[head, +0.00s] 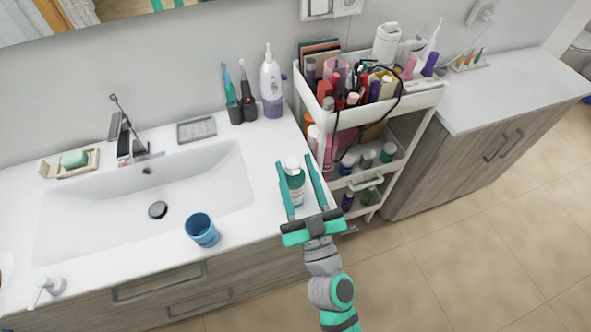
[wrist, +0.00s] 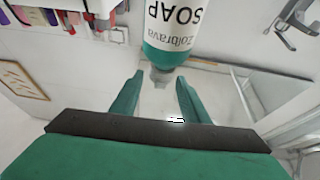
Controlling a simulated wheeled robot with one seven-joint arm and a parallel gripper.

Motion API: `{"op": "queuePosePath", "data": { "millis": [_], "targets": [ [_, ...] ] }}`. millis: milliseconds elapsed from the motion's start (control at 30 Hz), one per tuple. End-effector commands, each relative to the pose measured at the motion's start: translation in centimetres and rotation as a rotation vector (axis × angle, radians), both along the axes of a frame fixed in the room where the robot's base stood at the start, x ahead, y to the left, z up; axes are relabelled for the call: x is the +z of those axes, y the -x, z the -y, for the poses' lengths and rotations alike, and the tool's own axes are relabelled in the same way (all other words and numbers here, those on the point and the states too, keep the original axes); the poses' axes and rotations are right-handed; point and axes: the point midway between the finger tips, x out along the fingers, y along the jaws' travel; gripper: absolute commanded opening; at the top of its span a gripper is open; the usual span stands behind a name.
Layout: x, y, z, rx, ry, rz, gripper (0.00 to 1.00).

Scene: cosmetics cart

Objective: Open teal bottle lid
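The teal bottle (head: 296,190) with a white label stands on the white counter to the right of the sink, with a pale lid (head: 291,164) on top. My gripper (head: 294,160) is open, with one finger on each side of the bottle's upper part in the head view. In the wrist view the bottle (wrist: 172,55) appears upside down, its label reading "SOAP". Its greyish neck or lid (wrist: 161,77) shows between the tips of my open gripper (wrist: 160,76). I cannot tell whether either finger touches it.
A white cart (head: 412,100) full of cosmetics stands close to the right of the counter. A blue cup (head: 202,230) stands at the sink's front edge. The counter around the bottle is clear.

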Motion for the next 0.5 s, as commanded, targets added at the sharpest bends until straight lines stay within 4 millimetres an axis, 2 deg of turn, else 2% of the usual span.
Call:
{"op": "queuePosePath", "data": {
  "millis": [33, 133, 500],
  "targets": [
    [0.00, 0.00, -0.01, 0.000, 0.000, 0.000, 0.28],
    [0.00, 0.01, -0.02, 0.000, 0.000, 0.000, 0.05],
    [0.05, 0.09, -0.09, 0.003, 0.004, -0.025, 0.04]
  ]
}}
